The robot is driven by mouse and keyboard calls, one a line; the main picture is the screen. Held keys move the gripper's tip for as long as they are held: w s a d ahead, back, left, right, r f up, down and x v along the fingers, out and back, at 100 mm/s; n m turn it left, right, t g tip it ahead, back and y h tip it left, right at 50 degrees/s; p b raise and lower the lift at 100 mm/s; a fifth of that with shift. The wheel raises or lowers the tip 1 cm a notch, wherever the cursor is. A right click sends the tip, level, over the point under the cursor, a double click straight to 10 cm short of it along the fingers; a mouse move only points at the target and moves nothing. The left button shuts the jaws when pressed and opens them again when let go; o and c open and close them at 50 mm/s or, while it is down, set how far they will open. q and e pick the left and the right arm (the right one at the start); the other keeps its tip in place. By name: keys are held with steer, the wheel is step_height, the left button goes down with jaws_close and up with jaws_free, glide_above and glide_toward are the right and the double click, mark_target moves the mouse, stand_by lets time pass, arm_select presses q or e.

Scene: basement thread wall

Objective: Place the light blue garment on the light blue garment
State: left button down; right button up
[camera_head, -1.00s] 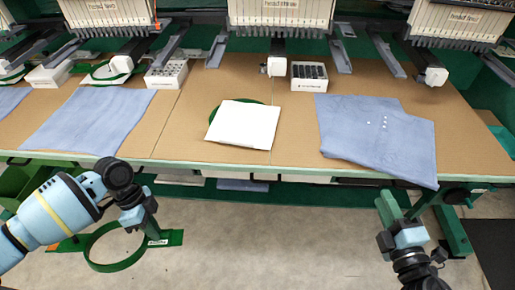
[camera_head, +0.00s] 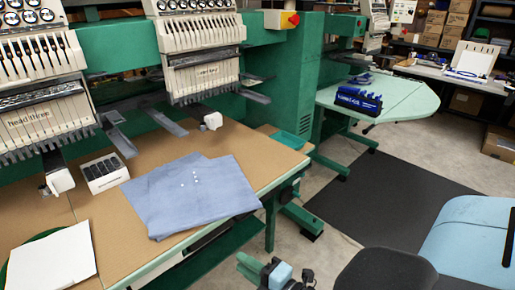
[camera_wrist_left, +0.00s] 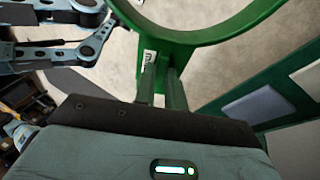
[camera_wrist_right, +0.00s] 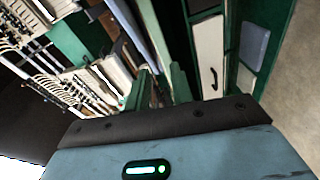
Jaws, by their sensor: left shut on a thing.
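A light blue garment (camera_head: 190,195) with small white dots lies flat on the brown table, its near edge at the table's front edge. The other light blue garment, at the left of the table in the earlier head view, is outside the head view now. My left gripper (camera_wrist_left: 160,85) is shut on a green hoop (camera_wrist_left: 205,32) by its tab; this arm is out of the head view. My right gripper (camera_head: 262,268) is low in front of the table, apart from the garment. Its fingers (camera_wrist_right: 160,88) look apart with nothing clear between them.
A white square cloth (camera_head: 52,262) lies over a green hoop left of the garment. A small box (camera_head: 103,173) stands behind. Embroidery heads (camera_head: 200,50) overhang the table. A blue-grey flat piece (camera_wrist_left: 255,108) shows low down. A dark mat (camera_head: 370,200) covers floor at right.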

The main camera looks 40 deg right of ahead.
steer(key=s+a+f+m+g+h, duration=0.15)
steer(key=s+f+m+g, duration=0.6)
steer(key=s+f, duration=0.75)
steer(key=s+a+f+m+g, duration=0.1)
steer(key=s+a+f+m, duration=0.1)
steer(key=s, duration=0.5)
steer(key=s+a+f+m+g, duration=0.2)
steer(key=s+f+m, duration=0.3)
steer(key=s+m, duration=0.2)
steer(key=shift+s+a+y, duration=0.2)
steer(key=shift+s+y, duration=0.25)
steer(key=shift+s, duration=0.1)
